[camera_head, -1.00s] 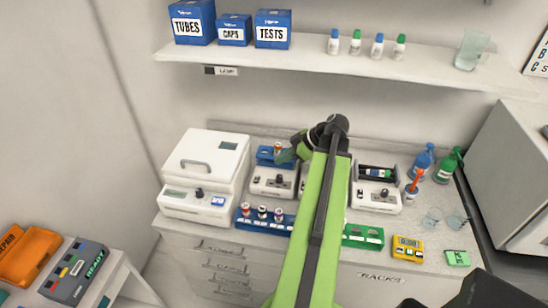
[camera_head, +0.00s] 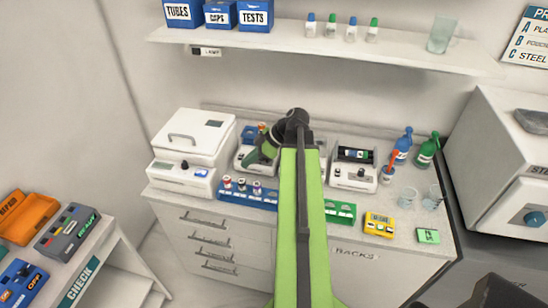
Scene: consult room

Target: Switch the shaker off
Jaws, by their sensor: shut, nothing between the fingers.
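A row of small white bench devices stands on the counter; no readable label tells which one is the shaker. The left small device (camera_head: 240,160) carries a blue rack with an orange-capped tube (camera_head: 262,128). My gripper (camera_head: 250,162) is shut and empty, pointing down and left in front of this device. It covers the device's front controls, and I cannot tell whether it touches them. A middle device is mostly hidden behind my arm. The right device (camera_head: 352,178) has a dark top holding blue and green items, and a dark knob on its front.
A white lidded machine (camera_head: 190,145) stands at the left. In front are a blue tube rack (camera_head: 248,198), a green rack (camera_head: 340,211), a yellow device (camera_head: 378,224) and a green timer-like block (camera_head: 428,236). Bottles (camera_head: 428,150) and glass beakers (camera_head: 433,196) stand at the right. A shelf hangs above.

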